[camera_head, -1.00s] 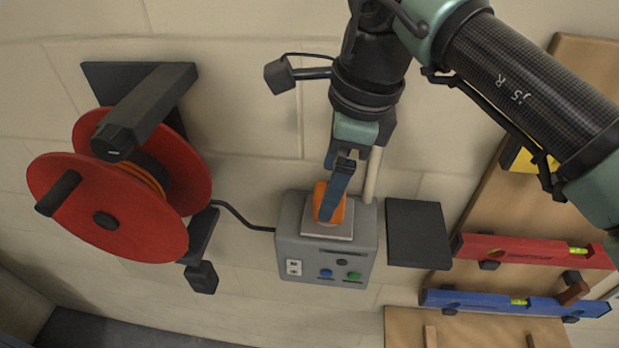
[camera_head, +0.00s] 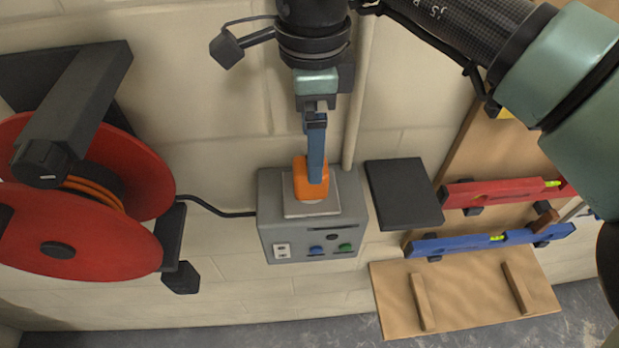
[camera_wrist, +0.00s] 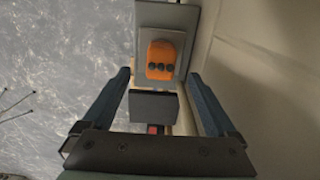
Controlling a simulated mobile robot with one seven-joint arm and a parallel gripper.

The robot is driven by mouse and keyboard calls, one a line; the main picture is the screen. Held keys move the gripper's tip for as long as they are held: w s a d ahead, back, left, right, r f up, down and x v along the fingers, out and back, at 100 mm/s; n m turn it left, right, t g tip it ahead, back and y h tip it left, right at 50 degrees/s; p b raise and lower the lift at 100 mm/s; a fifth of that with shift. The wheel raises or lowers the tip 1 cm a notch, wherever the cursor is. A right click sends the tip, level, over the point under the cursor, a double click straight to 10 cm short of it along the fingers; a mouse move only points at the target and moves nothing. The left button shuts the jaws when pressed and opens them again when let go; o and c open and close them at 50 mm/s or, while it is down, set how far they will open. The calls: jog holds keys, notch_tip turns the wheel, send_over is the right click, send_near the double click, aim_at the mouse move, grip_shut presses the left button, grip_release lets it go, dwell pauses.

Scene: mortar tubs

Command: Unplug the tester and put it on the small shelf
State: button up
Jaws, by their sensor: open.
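The orange tester (camera_head: 301,180) sits on the light plate on top of the grey socket box (camera_head: 275,230) on the wall. It also shows in the wrist view (camera_wrist: 163,62), with several dark dots on its face. My gripper (camera_head: 317,178) hangs over the box, and one blue finger overlaps the tester in the head view. In the wrist view my gripper (camera_wrist: 163,85) is open, its two blue fingers wide apart with nothing between them held. The small dark shelf (camera_head: 404,195) is on the wall just right of the box and is empty.
A red cable reel (camera_head: 75,245) on a wall bracket stands at the left, its black cable running to the box. A vertical pipe (camera_head: 356,110) rises behind my gripper. Red (camera_head: 505,193) and blue (camera_head: 470,243) levels hang at the right above a wooden board (camera_head: 455,305).

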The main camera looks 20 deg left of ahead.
notch_tip(320, 180, down, 8)
jog(key=b, duration=0.5)
jog(key=shift+a, duration=0.1)
jog(key=shift+r, duration=0.1)
jog(key=shift+c, duration=0.3)
dwell(0.7)
grip_shut()
jog(key=shift+r, duration=0.1)
dwell(0.3)
jog(key=shift+r+p, duration=1.8)
jog(key=shift+r, duration=1.15)
